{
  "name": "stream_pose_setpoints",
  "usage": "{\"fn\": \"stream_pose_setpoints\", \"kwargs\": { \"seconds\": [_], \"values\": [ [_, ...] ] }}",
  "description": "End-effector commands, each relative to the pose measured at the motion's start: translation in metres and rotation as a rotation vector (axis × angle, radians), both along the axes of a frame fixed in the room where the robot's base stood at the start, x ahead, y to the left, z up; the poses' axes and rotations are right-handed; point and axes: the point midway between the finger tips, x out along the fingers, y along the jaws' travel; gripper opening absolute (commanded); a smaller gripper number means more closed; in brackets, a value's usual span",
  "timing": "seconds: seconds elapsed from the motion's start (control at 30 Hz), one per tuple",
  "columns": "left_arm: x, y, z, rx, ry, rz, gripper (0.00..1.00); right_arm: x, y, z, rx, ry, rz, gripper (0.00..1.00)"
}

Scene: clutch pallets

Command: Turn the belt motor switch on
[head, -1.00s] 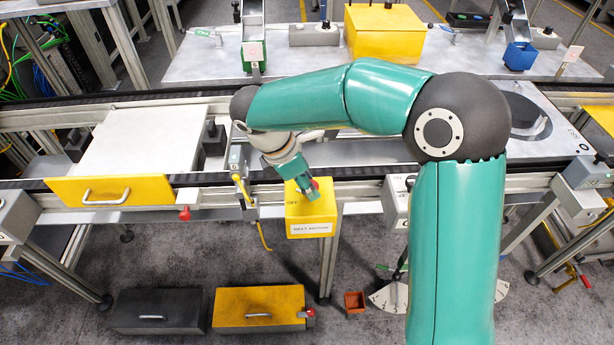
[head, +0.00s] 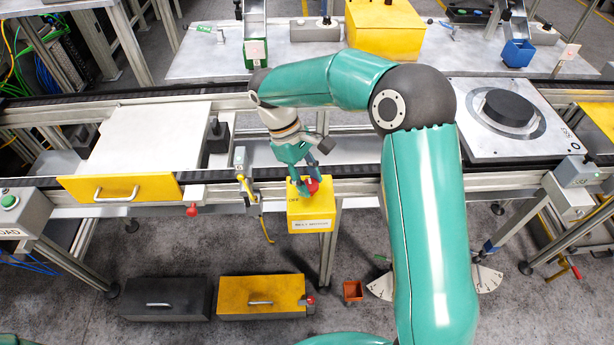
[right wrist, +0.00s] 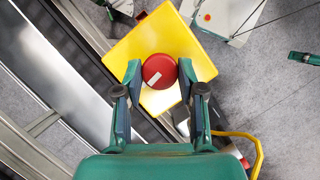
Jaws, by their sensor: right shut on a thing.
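The yellow belt motor box (head: 311,211) is mounted at the front of the conveyor frame, with a "BELT MOTOR" label on its front. Its round red knob (head: 312,185) is on the top face, and the knob with a white mark shows in the right wrist view (right wrist: 160,71). My right gripper (head: 305,184) is over the box, with its fingers shut on the red knob. In the right wrist view its fingertips (right wrist: 160,75) are at both sides of the knob. My left gripper is not in view.
A pallet with a dark disc (head: 515,104) stands on the conveyor at right. A yellow-fronted drawer (head: 122,188) is at left. A red-tipped lever (head: 192,209) and a grey post with yellow cable (head: 241,165) are left of the box. A yellow case (head: 262,296) lies on the floor.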

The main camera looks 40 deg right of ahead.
Motion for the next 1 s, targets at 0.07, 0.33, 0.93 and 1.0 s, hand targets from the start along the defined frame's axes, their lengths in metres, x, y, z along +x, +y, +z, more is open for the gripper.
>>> {"fn": "stream_pose_setpoints", "kwargs": {
  "seconds": [0.07,0.33,0.93,1.0],
  "values": [
    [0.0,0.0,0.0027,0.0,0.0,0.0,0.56,0.0017,-0.0011,0.0017,0.0,-0.005,-0.049,0.04],
    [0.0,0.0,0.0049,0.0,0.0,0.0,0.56,0.0019,-0.0013,0.0012,0.0,-0.007,-0.147,0.04],
    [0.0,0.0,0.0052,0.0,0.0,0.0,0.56,0.0022,-0.0016,0.0011,0.0,-0.008,-0.169,0.52],
    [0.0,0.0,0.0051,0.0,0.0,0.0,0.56,0.0019,-0.0015,0.0009,0.0,-0.007,-0.168,0.63]
  ]
}}
